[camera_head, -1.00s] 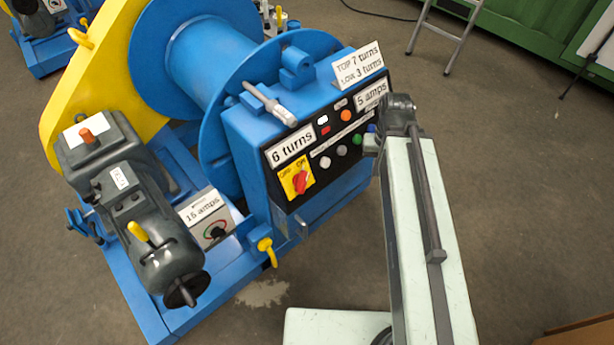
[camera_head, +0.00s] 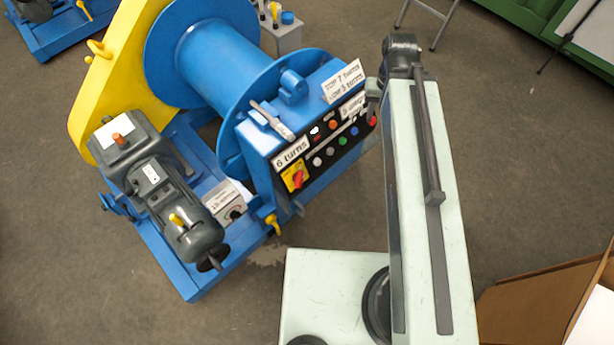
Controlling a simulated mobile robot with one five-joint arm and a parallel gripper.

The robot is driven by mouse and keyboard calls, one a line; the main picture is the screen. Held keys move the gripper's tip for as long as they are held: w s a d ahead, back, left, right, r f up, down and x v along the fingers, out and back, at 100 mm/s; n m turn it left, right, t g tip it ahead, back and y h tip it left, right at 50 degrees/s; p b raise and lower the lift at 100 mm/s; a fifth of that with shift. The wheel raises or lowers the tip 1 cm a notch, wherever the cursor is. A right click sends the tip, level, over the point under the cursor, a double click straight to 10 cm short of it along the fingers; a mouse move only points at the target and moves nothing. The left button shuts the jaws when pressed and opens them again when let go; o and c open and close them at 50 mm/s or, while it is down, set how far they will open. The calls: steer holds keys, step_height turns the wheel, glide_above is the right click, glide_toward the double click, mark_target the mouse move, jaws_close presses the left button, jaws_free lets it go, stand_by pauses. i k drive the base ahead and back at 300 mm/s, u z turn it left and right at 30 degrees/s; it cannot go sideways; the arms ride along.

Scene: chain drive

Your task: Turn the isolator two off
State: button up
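A red rotary switch on a yellow plate (camera_head: 295,177) sits at the left end of the black control panel on the blue winch machine, under the "6 turns" label. A second rotary control (camera_head: 234,212) is on a small grey box beside the motor. I cannot read which one is isolator two. The red knob looks tilted, but its markings are too small to read now. My pale green arm stands to the right of the panel, and its upper end covers the panel's right edge. My gripper does not show, and nothing of mine is seen touching either switch.
The blue drum (camera_head: 215,60) and yellow guard (camera_head: 125,75) stand behind the panel. A grey motor (camera_head: 170,195) is at the left. Several coloured buttons line the panel (camera_head: 333,149). A cardboard box (camera_head: 530,310) lies at lower right.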

mark_target(298, 178)
steer(key=z, duration=1.5)
steer(key=k, duration=0.5)
steer(key=u, duration=3.65)
